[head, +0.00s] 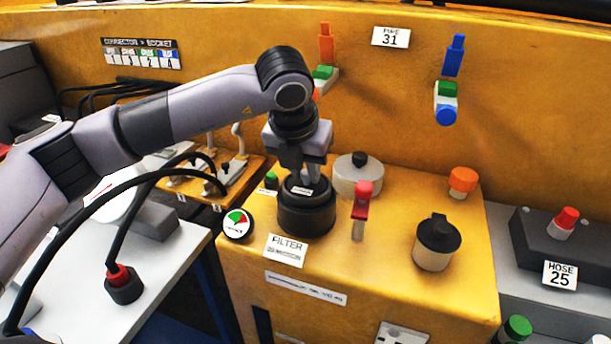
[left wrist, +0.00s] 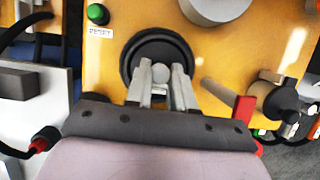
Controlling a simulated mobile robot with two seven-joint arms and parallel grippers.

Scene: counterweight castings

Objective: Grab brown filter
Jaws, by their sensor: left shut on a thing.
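The filter is a dark, near-black round housing (head: 306,215) on the yellow cabinet, above a FILTER label (head: 286,250); no clearly brown colour shows. In the left wrist view it is a dark ring (left wrist: 133,62) with a pale round knob (left wrist: 160,73) at its centre. My left gripper (head: 304,178) comes down from above onto the filter's top. In the left wrist view its fingers (left wrist: 161,85) stand on both sides of the knob and are shut on it. The filter appears seated on the cabinet. My right gripper is not in view.
A red-handled lever (head: 362,205) stands close right of the filter, and a pale round cap (head: 357,174) behind it. A gauge (head: 237,223) is at the left. A black-topped knob (head: 436,243) stands further right. Black cables run at left.

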